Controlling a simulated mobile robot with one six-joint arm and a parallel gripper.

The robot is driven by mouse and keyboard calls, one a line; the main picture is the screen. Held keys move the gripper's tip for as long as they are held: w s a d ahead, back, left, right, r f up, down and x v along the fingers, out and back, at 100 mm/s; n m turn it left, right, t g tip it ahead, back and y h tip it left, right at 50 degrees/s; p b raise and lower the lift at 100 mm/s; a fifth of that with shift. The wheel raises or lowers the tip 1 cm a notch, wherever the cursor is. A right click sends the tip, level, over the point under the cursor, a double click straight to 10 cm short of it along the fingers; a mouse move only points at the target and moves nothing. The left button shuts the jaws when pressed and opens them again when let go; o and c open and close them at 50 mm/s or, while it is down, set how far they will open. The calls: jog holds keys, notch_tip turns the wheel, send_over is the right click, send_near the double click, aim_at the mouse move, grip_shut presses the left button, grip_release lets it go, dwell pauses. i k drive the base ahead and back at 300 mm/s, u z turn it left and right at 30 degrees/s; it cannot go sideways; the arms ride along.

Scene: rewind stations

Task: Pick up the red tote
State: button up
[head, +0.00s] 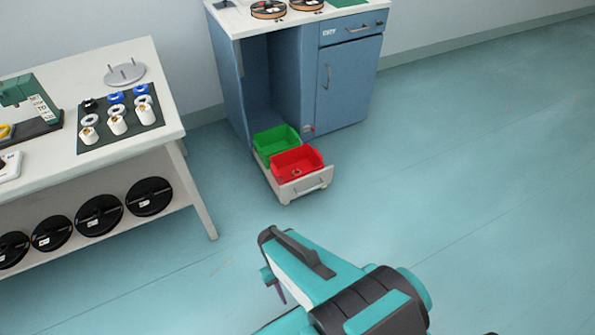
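The red tote (290,160) is an open-topped bin in the front part of a pulled-out white drawer (307,188) at the foot of the blue cabinet. A small roundish item seems to lie in it, too small to make out. A green tote (272,146) sits right behind it in the same drawer. My teal and dark grey arm reaches in from the bottom edge, in front of the drawer and apart from it. Only a small part near my gripper (280,293) shows below the arm link. Its fingers are mostly hidden, so their opening cannot be judged.
The blue cabinet (345,85) has a closed door and top drawer, with reels on its top. At left, a white table (130,150) holds spools on a dark mat, with several black reels (98,215) on its lower shelf. The floor at right is clear.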

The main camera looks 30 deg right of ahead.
aim_at(304, 157)
jog(key=z, duration=0.05)
jog(key=i, duration=0.95)
jog(key=u, duration=0.05)
